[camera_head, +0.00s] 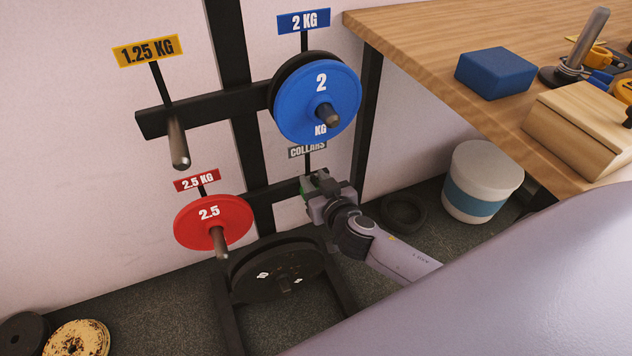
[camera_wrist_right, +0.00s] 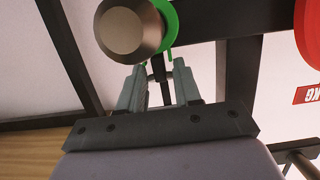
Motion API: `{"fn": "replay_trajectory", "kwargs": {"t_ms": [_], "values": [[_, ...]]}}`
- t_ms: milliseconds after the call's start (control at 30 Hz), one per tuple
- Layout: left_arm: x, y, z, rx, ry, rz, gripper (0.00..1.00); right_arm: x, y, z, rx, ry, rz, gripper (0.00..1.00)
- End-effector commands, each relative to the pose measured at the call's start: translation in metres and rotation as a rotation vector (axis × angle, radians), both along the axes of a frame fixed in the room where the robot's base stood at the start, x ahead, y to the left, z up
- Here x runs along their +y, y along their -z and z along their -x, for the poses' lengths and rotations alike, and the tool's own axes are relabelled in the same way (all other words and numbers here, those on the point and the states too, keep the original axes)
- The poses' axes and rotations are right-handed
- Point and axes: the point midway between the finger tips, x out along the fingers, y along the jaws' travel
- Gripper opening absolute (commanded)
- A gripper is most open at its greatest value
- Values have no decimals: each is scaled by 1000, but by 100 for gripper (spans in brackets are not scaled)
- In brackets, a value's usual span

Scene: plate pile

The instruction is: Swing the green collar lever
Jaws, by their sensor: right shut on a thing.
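The green collar (camera_wrist_right: 170,22) sits around a metal peg (camera_wrist_right: 128,30) in the right wrist view; a small green part of it, which looks like its lever, reaches down between my fingertips. In the head view only a bit of green (camera_head: 304,190) shows beside my right gripper (camera_head: 314,190), under the COLLARS sign (camera_head: 307,152). My right gripper, also in the wrist view (camera_wrist_right: 158,78), is shut on the collar lever, though the contact is largely hidden. My left gripper is not in view.
The blue 2 kg plate (camera_head: 345,85) hangs just above my right gripper, and the red 2.5 kg plate (camera_head: 190,222) hangs to its left. Black plates (camera_head: 255,280) stand below. A white bucket (camera_head: 482,165) and the wooden bench (camera_head: 430,35) are to the right.

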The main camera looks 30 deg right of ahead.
Motion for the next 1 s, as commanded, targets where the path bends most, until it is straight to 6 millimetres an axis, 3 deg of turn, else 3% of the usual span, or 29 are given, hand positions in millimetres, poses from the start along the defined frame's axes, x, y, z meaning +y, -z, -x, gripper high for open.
{"fn": "replay_trajectory", "kwargs": {"t_ms": [400, 1000], "values": [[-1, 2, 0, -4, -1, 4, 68, -1, 7, -1, 6, 4, 1, 21], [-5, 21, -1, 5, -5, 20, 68, -1, 16, -3, 5, 3, 0, 21]]}}
